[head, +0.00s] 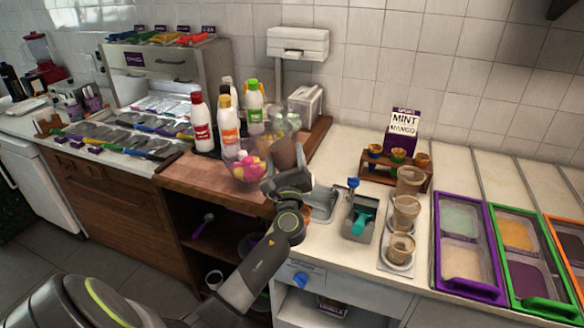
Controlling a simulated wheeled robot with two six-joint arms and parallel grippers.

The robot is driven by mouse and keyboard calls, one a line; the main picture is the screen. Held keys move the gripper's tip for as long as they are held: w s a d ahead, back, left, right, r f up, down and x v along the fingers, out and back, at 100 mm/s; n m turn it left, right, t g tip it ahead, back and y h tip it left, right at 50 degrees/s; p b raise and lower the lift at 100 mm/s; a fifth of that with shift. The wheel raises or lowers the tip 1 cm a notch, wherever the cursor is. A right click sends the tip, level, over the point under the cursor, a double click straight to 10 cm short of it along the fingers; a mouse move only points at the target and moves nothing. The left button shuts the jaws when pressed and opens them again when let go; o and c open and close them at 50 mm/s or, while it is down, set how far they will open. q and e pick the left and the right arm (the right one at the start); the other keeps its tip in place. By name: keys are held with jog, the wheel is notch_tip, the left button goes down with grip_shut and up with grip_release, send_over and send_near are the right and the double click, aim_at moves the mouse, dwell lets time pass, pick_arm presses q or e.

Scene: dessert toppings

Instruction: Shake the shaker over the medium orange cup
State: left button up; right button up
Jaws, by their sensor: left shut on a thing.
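My left gripper (288,176) is shut on a brown, cup-like thing (284,153), likely the shaker, held up over the right part of the wooden counter. The gripper partly hides its lower part. Three brownish translucent cups or stacks stand in a row on the white counter to the right: the back one (409,180), the middle one (405,211) and the front one (401,246). Small orange-toned cups (398,155) sit in a wooden rack behind them. I cannot tell which is the medium orange cup. The held thing is well left of all these cups. My right gripper is not in view.
Bottles (202,122) and a clear bowl (245,170) with pink and yellow things stand left of my gripper. A grey holder with a teal scoop (361,222) lies between gripper and cups. Purple-framed (437,240) and green-framed topping bins are at right.

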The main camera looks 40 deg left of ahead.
aim_at(286, 141)
pick_arm(q)
jog(key=shift+r+p, duration=2.65)
jog(key=shift+r, duration=0.65)
notch_tip(286, 141, down, 8)
jog(key=b, duration=0.7)
jog(key=shift+f+b, duration=0.1)
jog(key=shift+b, duration=0.2)
jog(key=shift+r+p, duration=3.65)
jog(key=shift+r, duration=0.4)
notch_tip(286, 141, down, 8)
jog(key=b, duration=0.7)
jog(key=shift+f+b, duration=0.15)
jog(key=shift+b, duration=0.2)
